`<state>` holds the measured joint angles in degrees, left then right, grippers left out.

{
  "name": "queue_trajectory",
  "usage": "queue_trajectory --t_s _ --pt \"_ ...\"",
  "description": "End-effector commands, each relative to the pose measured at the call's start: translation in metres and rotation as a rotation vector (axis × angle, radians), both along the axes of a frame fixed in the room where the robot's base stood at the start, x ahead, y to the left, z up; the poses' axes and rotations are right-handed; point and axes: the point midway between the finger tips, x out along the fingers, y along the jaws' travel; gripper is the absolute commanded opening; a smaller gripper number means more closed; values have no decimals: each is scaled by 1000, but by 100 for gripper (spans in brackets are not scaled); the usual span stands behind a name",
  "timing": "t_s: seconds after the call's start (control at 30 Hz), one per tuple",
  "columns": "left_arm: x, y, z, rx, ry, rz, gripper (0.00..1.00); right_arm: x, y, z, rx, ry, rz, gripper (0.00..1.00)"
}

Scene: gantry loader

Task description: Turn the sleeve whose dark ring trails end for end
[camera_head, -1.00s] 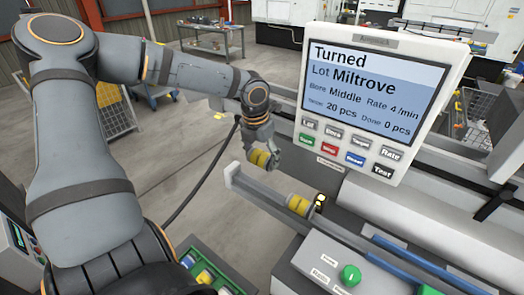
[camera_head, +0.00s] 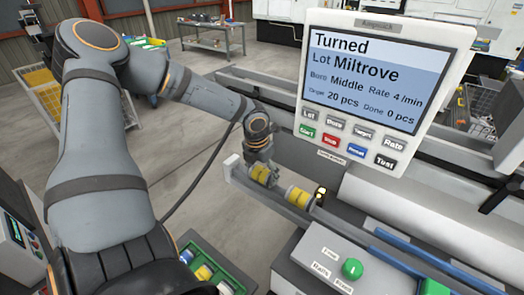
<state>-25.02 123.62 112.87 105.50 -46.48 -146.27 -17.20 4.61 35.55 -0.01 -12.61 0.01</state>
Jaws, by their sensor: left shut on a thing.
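My left gripper (camera_head: 260,164) is shut on a yellow sleeve (camera_head: 262,175) with grey ends. It holds the sleeve from above, at the left end of the grey rail channel (camera_head: 247,186). The sleeve lies about in line with the rail; I cannot tell whether it touches the rail. A second yellow sleeve (camera_head: 297,196) with grey ends lies on the rail just to the right, with a small gap between the two. The dark ring is too small to make out on either sleeve. My right gripper is not in view.
The control panel (camera_head: 378,85) hangs above the rail. A green tray (camera_head: 215,268) with several sleeves is at the bottom, left of a box with a green button (camera_head: 352,268).

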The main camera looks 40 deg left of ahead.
Motion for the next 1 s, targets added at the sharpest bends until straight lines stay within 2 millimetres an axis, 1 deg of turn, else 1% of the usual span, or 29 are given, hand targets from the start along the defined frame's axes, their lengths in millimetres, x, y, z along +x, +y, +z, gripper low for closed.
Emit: queue_trajectory --t_s 0.03,0.1,0.4,0.43,0.57,0.6,0.9,1.0 --pt "0 0 -4 1 -1 0 30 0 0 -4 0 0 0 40" --pt "0 0 -6 1 -1 0 30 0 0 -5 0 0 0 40" --pt "0 0 -5 1 -1 0 30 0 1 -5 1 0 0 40" --pt "0 0 -5 1 -1 0 81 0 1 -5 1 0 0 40" --pt "0 0 -5 1 -1 0 98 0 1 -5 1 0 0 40" --pt "0 0 -5 1 -1 0 100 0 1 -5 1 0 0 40" --pt "0 0 -6 0 1 0 100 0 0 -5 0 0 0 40" --pt "0 0 -1 -1 -1 1 100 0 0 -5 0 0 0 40"
